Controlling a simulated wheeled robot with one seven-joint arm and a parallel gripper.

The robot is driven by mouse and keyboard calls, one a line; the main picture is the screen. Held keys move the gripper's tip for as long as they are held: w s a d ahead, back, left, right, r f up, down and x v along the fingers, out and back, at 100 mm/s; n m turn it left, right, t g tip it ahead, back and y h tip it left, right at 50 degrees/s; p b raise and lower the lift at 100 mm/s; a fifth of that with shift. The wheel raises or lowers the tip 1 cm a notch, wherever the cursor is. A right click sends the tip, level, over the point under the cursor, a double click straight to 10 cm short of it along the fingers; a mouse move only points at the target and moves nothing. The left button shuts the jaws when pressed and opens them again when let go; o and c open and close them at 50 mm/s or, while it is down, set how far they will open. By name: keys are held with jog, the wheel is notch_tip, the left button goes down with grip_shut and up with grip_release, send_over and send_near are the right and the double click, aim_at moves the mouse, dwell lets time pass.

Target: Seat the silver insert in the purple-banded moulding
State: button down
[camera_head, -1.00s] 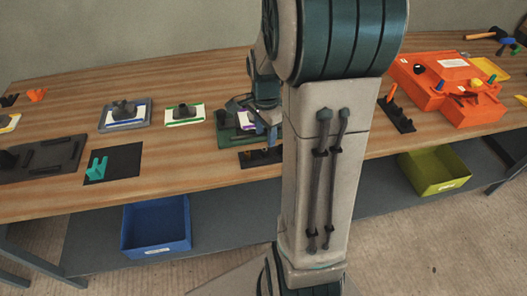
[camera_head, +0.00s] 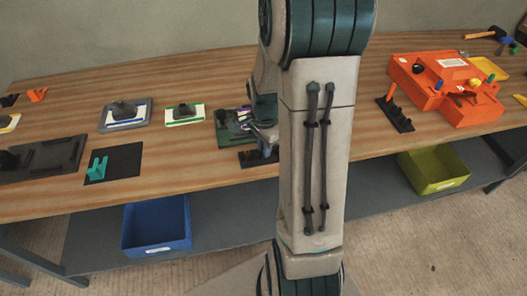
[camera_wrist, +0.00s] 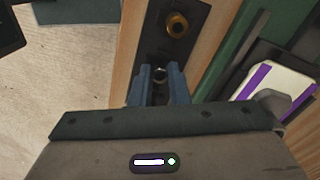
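The silver insert (camera_wrist: 160,74) stands in a black holder plate (camera_wrist: 152,42), which also shows in the head view (camera_head: 249,159). In the wrist view, my gripper (camera_wrist: 159,84) has its two blue-grey fingers apart, one on each side of the silver insert. I see a gap between them and cannot tell whether either finger touches it. The purple-banded moulding (camera_wrist: 285,85) lies right of the holder, on a green fixture (camera_wrist: 248,40).
A brass insert (camera_wrist: 177,25) sits in the same holder, close beyond the silver one. Blue-banded (camera_head: 125,123) and green-banded (camera_head: 184,122) mouldings lie to the left. An orange assembly (camera_head: 455,93) stands to the right. The holder is by the table's front edge.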

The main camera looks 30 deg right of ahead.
jog(key=shift+r, duration=0.1)
jog(key=shift+r, duration=0.5)
jog(key=r, duration=0.2)
jog(key=d+r, duration=0.1)
jog(key=shift+s+r+b, duration=0.3)
jog(key=shift+s, duration=0.1)
jog(key=s+d+r, duration=0.6)
jog(key=s+d, duration=0.1)
jog(key=shift+s+b, duration=0.25)
jog(key=shift+b, duration=0.15)
